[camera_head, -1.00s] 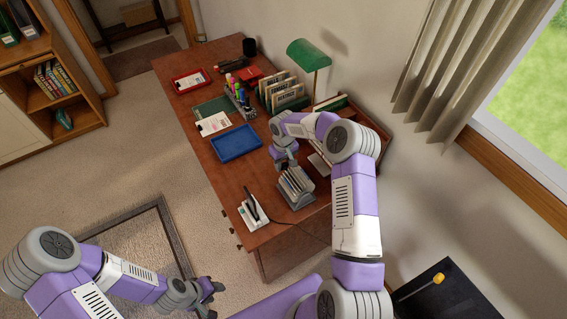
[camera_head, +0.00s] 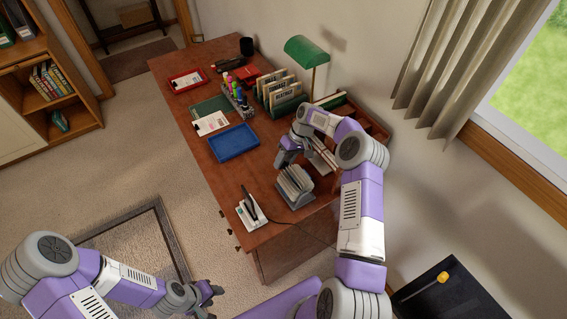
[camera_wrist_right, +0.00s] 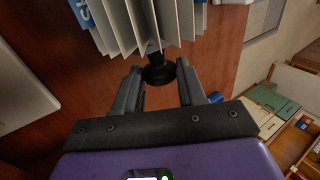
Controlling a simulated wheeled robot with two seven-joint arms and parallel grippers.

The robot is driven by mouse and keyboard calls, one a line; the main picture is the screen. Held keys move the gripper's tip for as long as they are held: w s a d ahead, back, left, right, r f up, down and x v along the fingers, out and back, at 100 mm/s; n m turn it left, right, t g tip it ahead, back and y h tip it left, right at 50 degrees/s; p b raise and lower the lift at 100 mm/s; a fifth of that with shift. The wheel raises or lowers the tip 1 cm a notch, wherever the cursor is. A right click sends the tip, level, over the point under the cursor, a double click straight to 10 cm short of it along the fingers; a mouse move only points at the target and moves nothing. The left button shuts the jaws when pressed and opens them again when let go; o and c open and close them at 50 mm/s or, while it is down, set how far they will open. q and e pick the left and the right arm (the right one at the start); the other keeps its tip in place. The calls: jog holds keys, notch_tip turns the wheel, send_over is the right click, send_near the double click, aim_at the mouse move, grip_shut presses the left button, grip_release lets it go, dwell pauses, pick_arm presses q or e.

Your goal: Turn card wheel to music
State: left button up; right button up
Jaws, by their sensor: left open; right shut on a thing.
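The card wheel (camera_head: 294,187) stands on the near right part of the wooden desk, its pale cards fanned upright on a grey base. In the right wrist view its cards (camera_wrist_right: 150,22) fill the top, and a black round knob (camera_wrist_right: 158,75) sticks out below them. My right gripper (camera_head: 283,163) is at the far side of the card wheel. In the wrist view its fingers (camera_wrist_right: 160,78) are on either side of the knob, shut on it. The writing on the cards is not legible. My left gripper (camera_head: 213,290) is open and empty above the floor, away from the desk.
A blue tray (camera_head: 234,142), a pen holder (camera_head: 237,97), a file rack (camera_head: 284,97) and a green lamp (camera_head: 307,50) stand further back. Bare desk (camera_head: 235,178) lies between tray and punch.

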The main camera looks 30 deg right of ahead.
jog(key=o, duration=1)
jog(key=v, duration=0.7)
jog(key=shift+d+r+p, duration=0.1)
jog(key=shift+r+p, duration=0.2)
